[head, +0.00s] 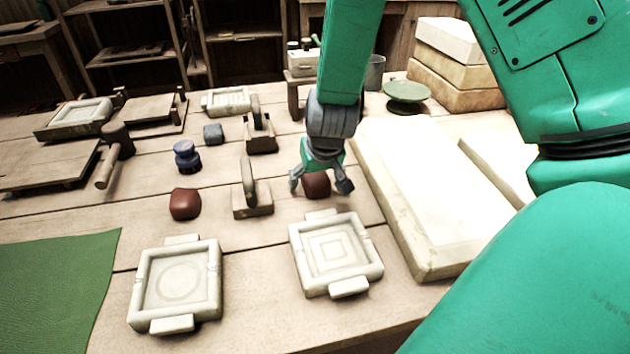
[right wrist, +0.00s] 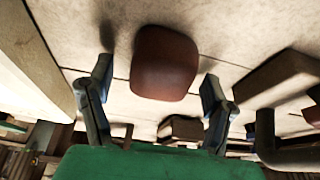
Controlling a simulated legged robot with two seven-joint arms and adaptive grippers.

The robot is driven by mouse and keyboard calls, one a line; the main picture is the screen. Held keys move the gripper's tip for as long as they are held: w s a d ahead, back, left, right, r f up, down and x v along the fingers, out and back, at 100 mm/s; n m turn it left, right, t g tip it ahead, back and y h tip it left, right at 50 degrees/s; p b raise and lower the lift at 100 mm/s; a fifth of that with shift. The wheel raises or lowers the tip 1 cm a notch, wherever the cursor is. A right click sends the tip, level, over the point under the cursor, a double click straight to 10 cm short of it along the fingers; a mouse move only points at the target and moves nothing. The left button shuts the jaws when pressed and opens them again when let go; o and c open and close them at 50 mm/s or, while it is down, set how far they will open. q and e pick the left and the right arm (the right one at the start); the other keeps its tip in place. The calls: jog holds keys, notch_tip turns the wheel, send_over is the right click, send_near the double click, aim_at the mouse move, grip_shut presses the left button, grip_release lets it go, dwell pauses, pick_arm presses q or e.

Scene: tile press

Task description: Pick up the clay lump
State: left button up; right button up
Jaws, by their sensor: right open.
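One reddish-brown clay lump (head: 316,186) lies on the wooden table behind the square-patterned mould. My right gripper (head: 322,184) is over it, with a finger showing on each side of it. In the right wrist view the same lump (right wrist: 164,63) sits ahead of and between the two open fingers (right wrist: 157,88), with clear gaps on both sides. A second reddish-brown lump (head: 185,204) lies on the table further left. I cannot tell whether the fingers touch the table. My left gripper is not in view.
A mould with a square pattern (head: 374,268) and one with a round pattern (head: 140,300) lie in front. A wooden block with an upright handle (head: 262,211) stands left of the gripper. A thick pale slab (head: 400,200) lies close on the right. A green mat (head: 50,280) covers the front left.

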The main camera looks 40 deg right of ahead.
jog(key=shift+w+f, duration=0.1)
jog(key=shift+f, duration=0.1)
jog(key=shift+r, duration=0.15)
jog(key=shift+c, duration=0.5)
jog(key=c, duration=1.4)
